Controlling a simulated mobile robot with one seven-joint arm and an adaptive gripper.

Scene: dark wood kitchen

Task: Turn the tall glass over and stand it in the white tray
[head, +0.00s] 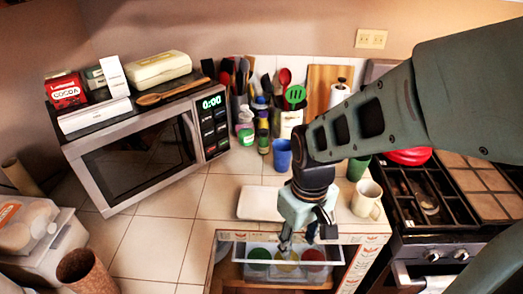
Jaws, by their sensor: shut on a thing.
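The white tray (250,203) lies flat and empty on the tiled counter, left of my gripper. My gripper (305,236) points down in front of the tray's right end, over the open drawer (325,251) at the counter's front edge. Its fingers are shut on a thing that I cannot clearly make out. No tall glass can be told for sure; a clear one at the fingers would hardly show here. Green, yellow and red round items sit in the drawer below the gripper.
A blue cup (282,155) stands behind the tray. A green cup (358,167) and a cream mug (365,199) stand to the right, near the stove (440,200). A microwave (145,150) is at the left. Counter left of the tray is clear.

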